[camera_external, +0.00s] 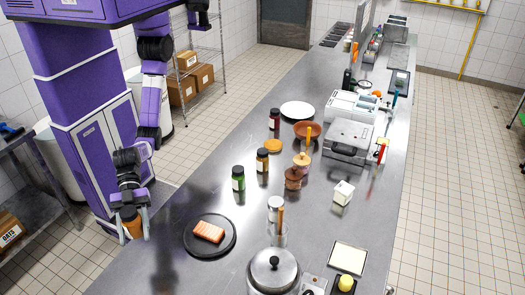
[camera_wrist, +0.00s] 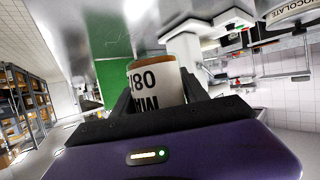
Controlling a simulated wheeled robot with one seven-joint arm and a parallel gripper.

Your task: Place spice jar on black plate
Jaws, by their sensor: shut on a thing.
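My gripper (camera_external: 133,234) is shut on a spice jar (camera_external: 131,221) with orange-brown contents. It holds the jar by the left edge of the counter in the external view, left of the black plate and apart from it. The jar also shows in the wrist view (camera_wrist: 155,84), between the fingers, with a white label and dark letters. The black plate (camera_external: 200,252) lies flat on the counter, with an orange piece of salmon (camera_external: 208,232) on it. The jar's exact height above the counter cannot be told.
Several other jars stand on the counter, among them a green one (camera_external: 238,179), a brown one (camera_external: 262,161) and a white-labelled one (camera_external: 275,209). A lidded pot (camera_external: 274,270) stands to the right of the plate.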

